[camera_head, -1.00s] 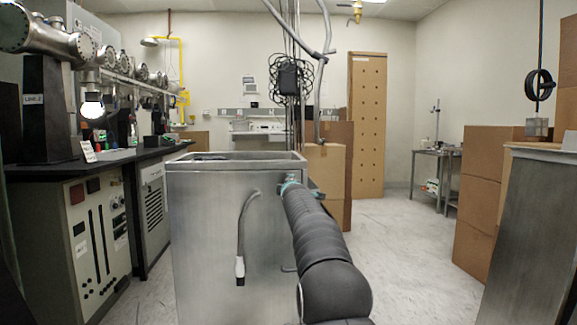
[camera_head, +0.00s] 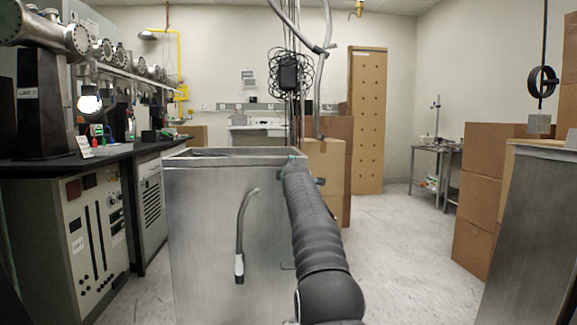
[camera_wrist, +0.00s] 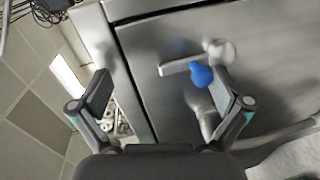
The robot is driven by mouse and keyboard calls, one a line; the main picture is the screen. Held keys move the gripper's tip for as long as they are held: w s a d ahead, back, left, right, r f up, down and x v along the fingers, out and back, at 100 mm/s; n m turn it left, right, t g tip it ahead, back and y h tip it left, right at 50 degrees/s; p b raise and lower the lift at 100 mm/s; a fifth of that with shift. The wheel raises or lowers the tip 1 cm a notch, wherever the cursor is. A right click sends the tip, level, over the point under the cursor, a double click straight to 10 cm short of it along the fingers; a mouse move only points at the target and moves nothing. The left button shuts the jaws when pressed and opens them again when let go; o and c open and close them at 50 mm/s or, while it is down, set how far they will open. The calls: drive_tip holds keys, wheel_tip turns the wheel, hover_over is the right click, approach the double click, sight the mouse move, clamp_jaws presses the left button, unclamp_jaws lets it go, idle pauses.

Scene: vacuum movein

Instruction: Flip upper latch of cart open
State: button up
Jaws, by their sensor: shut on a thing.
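The metal cart (camera_head: 215,215) stands in front of me, its open top rim facing up. In the wrist view its side panel (camera_wrist: 275,85) fills the right half. A latch (camera_wrist: 182,67) with a grey bar, a round pale pivot and a blue knob (camera_wrist: 201,76) sits on that panel, near the right finger. My gripper (camera_wrist: 160,90) has its fingers apart on either side of the cart's edge, closed against it as far as I can tell. The contact is not clear. In the head view my arm hides the gripper and the latch.
A bent grey handle (camera_head: 240,235) hangs on the cart's near face. Cardboard boxes (camera_head: 325,170) stand behind the cart and more boxes (camera_head: 478,205) at the right. A black bench (camera_head: 75,165) runs along the left. The floor (camera_head: 400,250) right of the cart is clear.

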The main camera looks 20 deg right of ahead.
drive_tip(key=shift+s+a+r, duration=0.25)
drive_tip(key=shift+r, duration=0.4)
drive_tip(key=shift+s+a+r, duration=0.2)
drive_tip(key=shift+s+r, duration=0.05)
drive_tip(key=shift+r, duration=0.35)
drive_tip(key=shift+c, duration=0.3)
drive_tip(key=shift+s+r, duration=0.25)
drive_tip(key=shift+s, duration=0.25)
drive_tip(key=shift+c, duration=0.6)
drive_tip(key=shift+s+f+b, duration=0.3)
drive_tip(key=shift+s+b, duration=0.05)
drive_tip(key=shift+s, duration=0.05)
drive_tip(key=shift+c, duration=1.1)
drive_tip(key=s+r, duration=0.1)
drive_tip(key=s, duration=0.1)
drive_tip(key=s+r, duration=0.1)
drive_tip(key=shift+s+a, duration=0.15)
drive_tip(key=shift+s, duration=0.2)
drive_tip(key=shift+c, duration=0.8)
drive_tip(key=s+a+f, duration=0.1)
drive_tip(key=s+a, duration=0.3)
drive_tip(key=s, duration=0.6)
drive_tip(key=shift+s+a+f+b, duration=0.15)
drive_tip(key=shift+s+f+b, duration=0.05)
drive_tip(key=shift+b, duration=0.2)
